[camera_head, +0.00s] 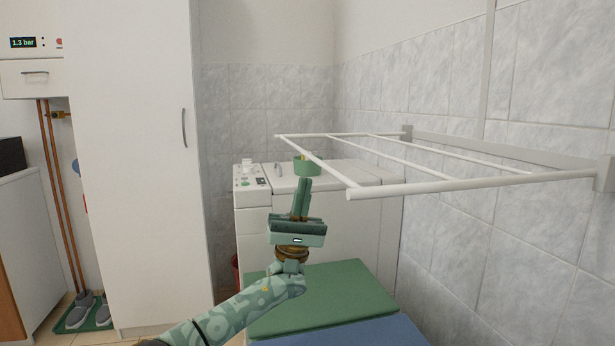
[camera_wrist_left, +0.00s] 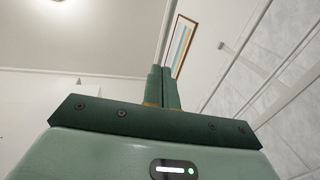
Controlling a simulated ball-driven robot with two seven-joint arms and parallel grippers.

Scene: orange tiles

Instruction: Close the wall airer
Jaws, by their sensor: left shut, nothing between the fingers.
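The white wall airer (camera_head: 315,160) is folded out from the tiled wall at the right, its rack about level and its rods reaching into the room. Its white bars also show at the right of the left wrist view (camera_wrist_left: 285,75). My left gripper (camera_head: 305,181) points up, its fingers together with nothing between them. In the left wrist view the closed fingers (camera_wrist_left: 162,88) point toward the ceiling. My right gripper is not in view.
A green padded surface (camera_head: 325,295) lies below my arm. A tall white cabinet (camera_head: 135,150) stands left. Shoes (camera_head: 84,308) lie on a mat at far left.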

